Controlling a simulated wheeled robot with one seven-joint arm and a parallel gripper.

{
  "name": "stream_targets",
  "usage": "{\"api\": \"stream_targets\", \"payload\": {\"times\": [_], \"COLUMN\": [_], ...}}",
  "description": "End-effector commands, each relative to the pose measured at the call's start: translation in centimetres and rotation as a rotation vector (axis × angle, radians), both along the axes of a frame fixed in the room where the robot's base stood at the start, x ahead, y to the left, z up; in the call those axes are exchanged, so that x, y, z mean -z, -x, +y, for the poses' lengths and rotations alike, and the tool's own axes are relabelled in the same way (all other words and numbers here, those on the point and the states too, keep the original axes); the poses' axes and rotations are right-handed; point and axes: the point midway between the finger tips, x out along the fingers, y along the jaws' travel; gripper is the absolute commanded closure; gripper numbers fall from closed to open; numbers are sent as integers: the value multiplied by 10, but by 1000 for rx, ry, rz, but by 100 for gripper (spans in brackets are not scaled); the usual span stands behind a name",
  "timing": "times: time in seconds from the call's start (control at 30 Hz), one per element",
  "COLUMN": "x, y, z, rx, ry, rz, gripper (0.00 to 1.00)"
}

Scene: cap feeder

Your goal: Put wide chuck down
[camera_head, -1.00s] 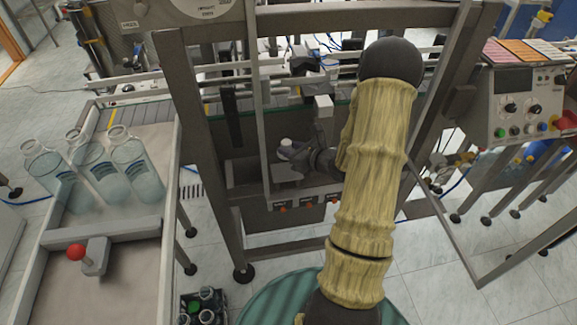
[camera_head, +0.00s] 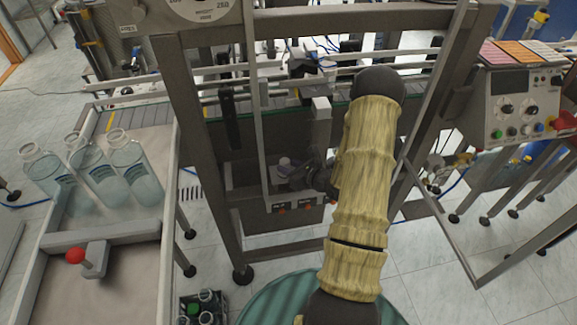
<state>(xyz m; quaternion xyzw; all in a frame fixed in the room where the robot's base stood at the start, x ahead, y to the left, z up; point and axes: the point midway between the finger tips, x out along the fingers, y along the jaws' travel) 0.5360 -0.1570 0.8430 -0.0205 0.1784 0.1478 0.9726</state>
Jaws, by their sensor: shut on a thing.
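My gripper (camera_head: 296,172) is in the middle of the head view, at the end of my yellow-sleeved arm. It is shut on a small pale-topped thing (camera_head: 284,162), which I take to be the wide chuck. The chuck is low over a small grey shelf (camera_head: 279,194) with labels and orange-red marks on its front. I cannot tell whether the chuck touches the shelf. The fingers and the chuck's lower part are small, dark and partly hidden.
A grey machine frame (camera_head: 206,150) surrounds the shelf, with a thin upright post (camera_head: 257,120) just left of the gripper. A tray (camera_head: 110,270) with clear bottles (camera_head: 135,165) is on the left. A control box (camera_head: 520,105) is on the right.

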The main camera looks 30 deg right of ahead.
Motion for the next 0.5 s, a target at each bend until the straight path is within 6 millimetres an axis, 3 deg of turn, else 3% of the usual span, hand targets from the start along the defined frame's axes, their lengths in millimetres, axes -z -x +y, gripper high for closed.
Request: {"api": "stream_targets", "payload": {"times": [0.33,0.37,0.43,0.5], "x": [4,3,2,2], "y": [0,0,0,0], "z": [0,0,0,0], "rx": [0,0,0,0], "ry": [1,1,0,0], "rz": [-1,0,0,0], "gripper": [100,67,53,49]}}
